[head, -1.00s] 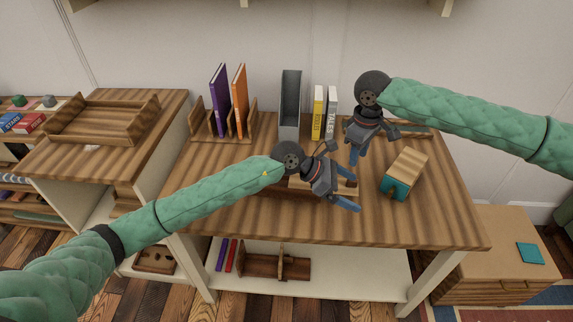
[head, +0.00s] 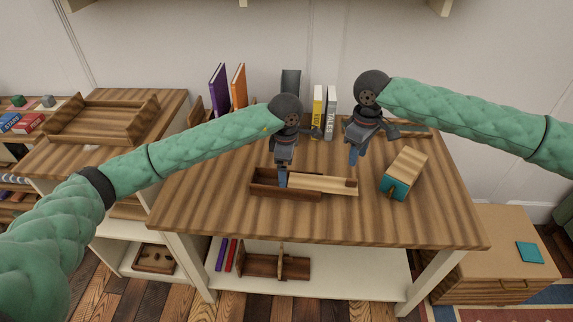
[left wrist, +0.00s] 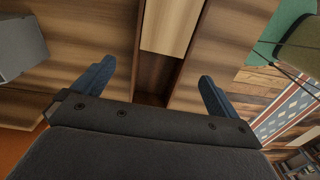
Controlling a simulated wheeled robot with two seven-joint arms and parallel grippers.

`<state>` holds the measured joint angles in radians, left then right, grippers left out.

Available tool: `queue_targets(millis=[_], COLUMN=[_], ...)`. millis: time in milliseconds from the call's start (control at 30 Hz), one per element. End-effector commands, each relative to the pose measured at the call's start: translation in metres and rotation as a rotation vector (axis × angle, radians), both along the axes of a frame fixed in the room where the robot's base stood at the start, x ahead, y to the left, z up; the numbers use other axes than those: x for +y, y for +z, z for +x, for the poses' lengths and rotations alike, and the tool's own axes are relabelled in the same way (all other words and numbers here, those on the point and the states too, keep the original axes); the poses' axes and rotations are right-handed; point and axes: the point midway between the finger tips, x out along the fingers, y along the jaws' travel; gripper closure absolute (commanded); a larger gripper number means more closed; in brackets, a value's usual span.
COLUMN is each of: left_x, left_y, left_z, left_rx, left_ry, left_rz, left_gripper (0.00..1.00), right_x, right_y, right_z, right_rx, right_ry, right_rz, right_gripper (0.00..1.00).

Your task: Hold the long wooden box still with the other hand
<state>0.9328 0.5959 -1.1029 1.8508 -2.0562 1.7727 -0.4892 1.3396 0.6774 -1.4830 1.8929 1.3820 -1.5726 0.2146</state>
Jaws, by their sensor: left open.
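The long wooden box (head: 320,197) lies lengthwise near the front of the table. It is dark brown, with a pale sliding lid (head: 325,184) over its right part and past its right end. Its left part is uncovered. My left gripper (head: 283,180) points down at the uncovered part. In the left wrist view its two fingers (left wrist: 155,76) are spread, one on each side of the box, with the lid (left wrist: 172,25) beyond; contact cannot be made out. My right gripper (head: 357,156) hangs behind the lid's right end, apart from the box; its finger gap is unclear.
A teal-ended wooden block (head: 405,172) stands right of the box. Books (head: 325,112) and a grey holder (head: 291,82) stand along the back. The table (head: 210,215) is clear at the front left. A wooden tray (head: 100,120) sits on the left cabinet.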

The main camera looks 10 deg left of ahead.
Motion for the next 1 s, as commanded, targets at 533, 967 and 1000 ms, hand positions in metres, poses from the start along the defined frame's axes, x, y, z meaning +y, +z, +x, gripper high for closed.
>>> queue_targets(millis=[533, 967, 1000], left_x=[-0.001, -0.001, -0.001], left_y=[-0.064, -0.076, -0.076], left_z=[0.0, 0.0, 0.0], left_rx=[0.002, 0.0, 0.0], left_ry=[0.0, -0.001, -0.001], left_rz=[-0.002, -0.003, -0.003], left_gripper=[0.02, 0.06, 0.14], right_x=[0.0, 0.0, 0.0], right_y=[0.0, 0.0, 0.0], right_z=[0.0, 0.0, 0.0], right_rx=[0.0, 0.0, 0.0], right_ry=[0.0, 0.0, 0.0], right_rz=[0.0, 0.0, 0.0], right_gripper=[0.64, 0.64, 0.64])
